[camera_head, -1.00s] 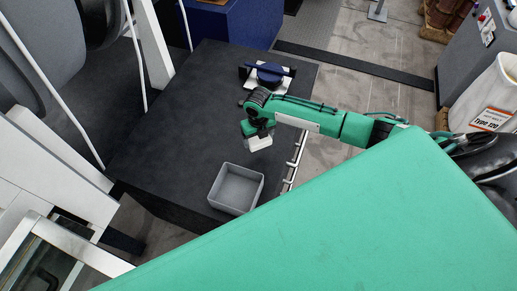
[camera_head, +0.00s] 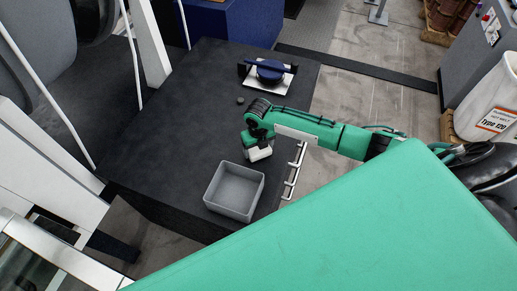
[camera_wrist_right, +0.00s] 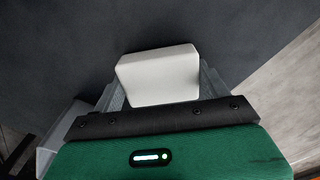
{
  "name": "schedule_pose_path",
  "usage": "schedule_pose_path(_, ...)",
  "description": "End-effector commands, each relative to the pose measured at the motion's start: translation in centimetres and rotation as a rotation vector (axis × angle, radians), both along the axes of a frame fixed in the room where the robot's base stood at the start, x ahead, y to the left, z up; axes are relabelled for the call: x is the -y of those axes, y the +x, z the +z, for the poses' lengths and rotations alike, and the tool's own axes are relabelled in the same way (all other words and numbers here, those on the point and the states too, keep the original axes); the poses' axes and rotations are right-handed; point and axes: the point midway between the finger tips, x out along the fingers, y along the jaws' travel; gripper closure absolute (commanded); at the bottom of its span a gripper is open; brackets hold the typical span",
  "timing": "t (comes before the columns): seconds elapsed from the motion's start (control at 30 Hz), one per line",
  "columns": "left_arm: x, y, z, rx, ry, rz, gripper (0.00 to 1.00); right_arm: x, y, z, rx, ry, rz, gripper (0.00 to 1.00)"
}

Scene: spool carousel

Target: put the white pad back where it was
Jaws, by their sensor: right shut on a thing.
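The white pad (camera_wrist_right: 160,76) is a pale block held between the fingers of my right gripper (camera_wrist_right: 163,90) in the right wrist view. In the head view the pad (camera_head: 260,154) shows under my right gripper (camera_head: 258,150), close to the far right corner of the grey bin. The gripper is shut on it, above the dark table (camera_head: 165,140); its exact height is hard to tell. The pad's sides are partly hidden by the fingers. My left gripper is not in view.
An open, empty-looking grey bin (camera_head: 217,208) stands at the near edge of the table. A blue round part on a white plate (camera_head: 269,82) stands at the back, with a small dark knob (camera_head: 240,100) before it. A white rail (camera_head: 295,172) runs along the right edge.

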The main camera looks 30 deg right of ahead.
Motion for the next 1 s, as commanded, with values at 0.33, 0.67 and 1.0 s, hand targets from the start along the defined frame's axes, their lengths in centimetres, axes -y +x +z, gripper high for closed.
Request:
schedule_pose_path(0.33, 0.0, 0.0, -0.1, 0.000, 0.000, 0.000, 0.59, 0.0, 0.0, -0.3, 0.000, 0.000, 0.000, 0.02)
schedule_pose_path(0.67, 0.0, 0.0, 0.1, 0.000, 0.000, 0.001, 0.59, 0.0, 0.0, 0.1, 0.000, 0.000, 0.000, 0.02)
schedule_pose_path(1.0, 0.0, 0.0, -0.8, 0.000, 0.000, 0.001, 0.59, 0.0, 0.1, 5.9, 0.005, 0.001, 0.002, 0.02)
